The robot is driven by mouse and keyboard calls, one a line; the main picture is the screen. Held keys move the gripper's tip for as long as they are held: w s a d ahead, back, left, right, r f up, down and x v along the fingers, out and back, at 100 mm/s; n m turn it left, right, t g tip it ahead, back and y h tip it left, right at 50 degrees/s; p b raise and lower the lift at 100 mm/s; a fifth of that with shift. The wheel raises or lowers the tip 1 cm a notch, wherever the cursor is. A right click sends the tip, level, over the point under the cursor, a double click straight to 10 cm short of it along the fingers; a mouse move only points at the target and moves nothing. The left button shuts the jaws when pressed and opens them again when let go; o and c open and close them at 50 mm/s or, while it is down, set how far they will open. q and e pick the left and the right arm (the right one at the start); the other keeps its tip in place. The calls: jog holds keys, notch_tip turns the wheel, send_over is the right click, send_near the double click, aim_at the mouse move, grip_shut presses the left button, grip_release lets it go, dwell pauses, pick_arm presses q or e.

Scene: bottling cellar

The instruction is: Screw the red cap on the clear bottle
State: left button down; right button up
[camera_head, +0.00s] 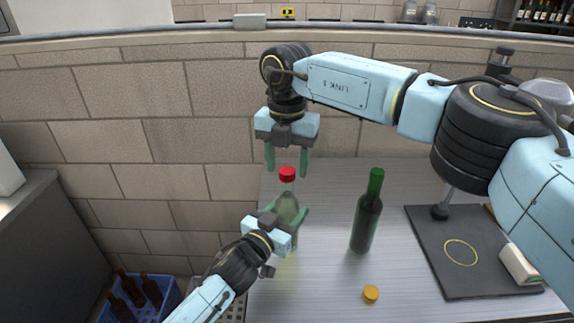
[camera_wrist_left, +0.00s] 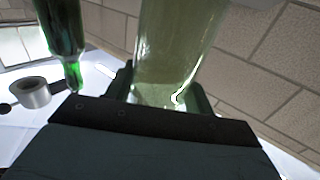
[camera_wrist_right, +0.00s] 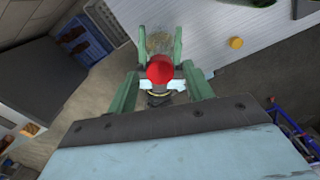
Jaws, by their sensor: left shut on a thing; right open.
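The clear bottle (camera_head: 287,207) stands upright on the table at its left side, and the red cap (camera_head: 287,174) sits on its top. How tightly the cap is seated cannot be told. My left gripper (camera_head: 289,219) is shut around the bottle's body; the bottle also fills the middle of the left wrist view (camera_wrist_left: 175,50). My right gripper (camera_head: 287,170) points down over the bottle, open, with its fingers on either side of the cap. In the right wrist view the red cap (camera_wrist_right: 160,69) lies between the two green fingers, apart from them.
A green bottle (camera_head: 367,212) stands right of the clear one. A yellow cap (camera_head: 370,294) lies near the front. A dark mat (camera_head: 470,275) with a white block (camera_head: 520,264) is at the right. A blue crate (camera_head: 168,296) of brown bottles is low left.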

notch_tip(320, 180, up, 4)
jog(key=shift+f, duration=0.25)
jog(key=shift+c, duration=0.2)
jog(key=n, duration=0.2)
jog(key=r+n, duration=0.1)
jog(key=n, duration=0.4)
jog(key=shift+r+n, duration=0.3)
jog(key=shift+n, duration=0.1)
jog(key=n, duration=0.2)
jog(key=r+n, duration=0.1)
jog(key=n, duration=0.6)
jog(key=shift+r, duration=0.4)
jog(key=shift+f, duration=4)
